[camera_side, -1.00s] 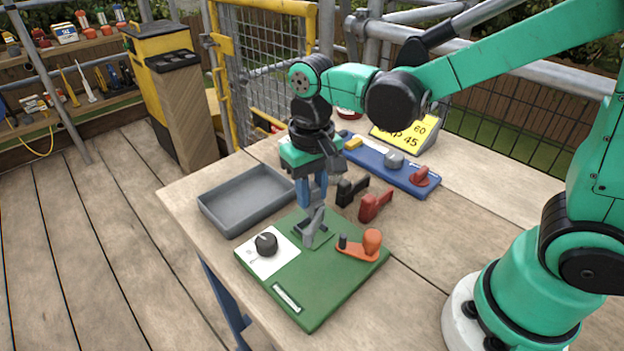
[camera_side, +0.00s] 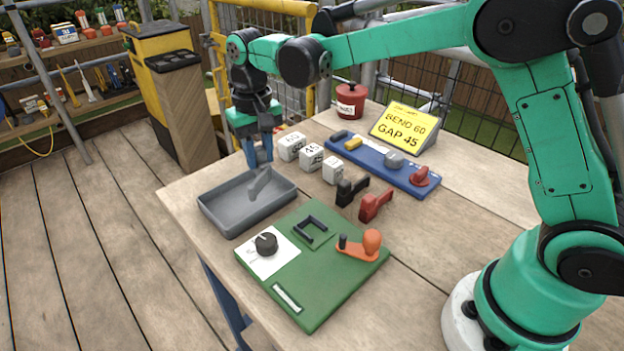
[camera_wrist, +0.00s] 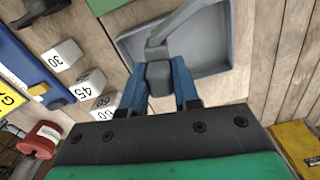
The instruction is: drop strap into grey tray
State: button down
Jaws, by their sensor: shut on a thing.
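The grey tray (camera_side: 222,212) lies on the table's left part in the side view; it also shows in the wrist view (camera_wrist: 213,52). My gripper (camera_side: 259,163) is over the tray's far right part, pointing down. Its blue fingers (camera_wrist: 160,84) are shut on the grey strap (camera_wrist: 172,27), which is bent. In the side view the strap (camera_side: 261,184) hangs at the tray's opening. I cannot tell whether it touches the tray floor.
A green board (camera_side: 316,286) with a black dial (camera_side: 266,243) and an orange lever (camera_side: 371,242) sits in front. White numbered blocks (camera_side: 311,157), a blue board (camera_side: 376,162), black (camera_side: 347,191) and red clamps (camera_side: 374,205), a red pot (camera_side: 351,101) and a yellow sign (camera_side: 404,127) stand behind and right.

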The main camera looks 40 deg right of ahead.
aim_at(252, 173)
jog(key=shift+w+f, duration=0.55)
jog(key=shift+f, duration=0.5)
jog(key=shift+w+f, duration=0.6)
jog(key=shift+f, duration=0.5)
jog(key=shift+w+f, duration=0.55)
jog(key=shift+f, duration=0.5)
jog(key=c, duration=0.6)
grip_release()
jog(key=shift+o, duration=0.2)
jog(key=shift+r, duration=2.8)
